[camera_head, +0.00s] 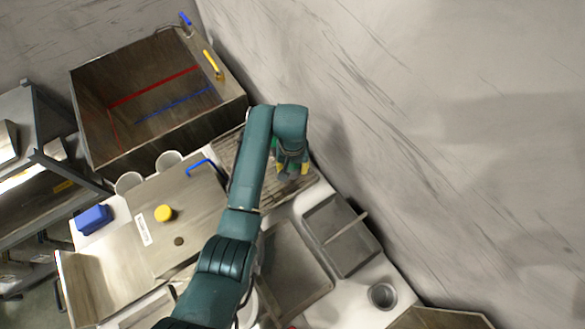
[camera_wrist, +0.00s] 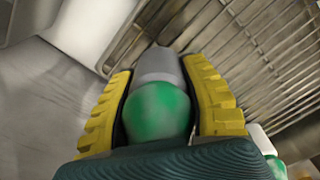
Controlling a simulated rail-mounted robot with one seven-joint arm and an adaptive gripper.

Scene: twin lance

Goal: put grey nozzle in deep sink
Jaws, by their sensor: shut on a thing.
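In the wrist view, my gripper (camera_wrist: 170,115) has its yellow ridged fingers closed on the grey nozzle (camera_wrist: 158,68), which shows a grey tip and a green rounded body. In the head view, my gripper (camera_head: 293,170) is over the ribbed rack area near the wall; the nozzle is too small to make out there. The deep sink (camera_head: 150,150) is the large metal basin at the upper left, with red and blue lines inside. My gripper is to its right and outside it.
A ribbed rack (camera_wrist: 255,50) lies beyond the fingers. Two white cups (camera_head: 128,183) stand by the sink's front wall. A yellow-handled tap (camera_head: 212,64) is on the sink's right rim. A grey tray (camera_head: 345,235) and a metal cup (camera_head: 382,295) lie at lower right.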

